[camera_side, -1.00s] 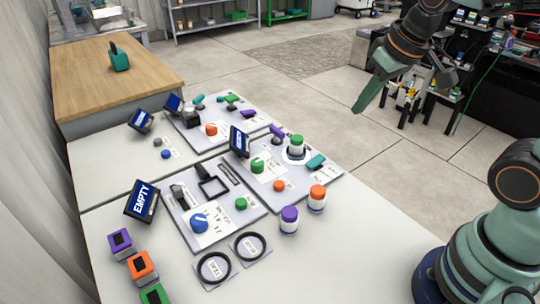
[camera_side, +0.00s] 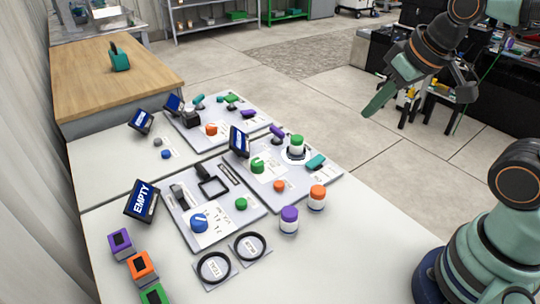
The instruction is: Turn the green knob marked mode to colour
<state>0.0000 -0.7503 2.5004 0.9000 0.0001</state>
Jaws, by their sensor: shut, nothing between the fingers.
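A green knob (camera_side: 257,166) with a pale pointer line stands on a white label card on the middle grey panel (camera_side: 330,178). The print on the card is too small to read, so I cannot confirm the word mode or its settings. My gripper (camera_side: 372,110) hangs in the air at the upper right, well apart from the knob. Its fingers are together and hold nothing.
A dark screen (camera_side: 239,141) stands close behind the knob. A green-and-white jar (camera_side: 296,147), an orange button (camera_side: 279,186) and a teal lever (camera_side: 315,162) are nearby. A blue knob (camera_side: 199,223) sits on the front panel.

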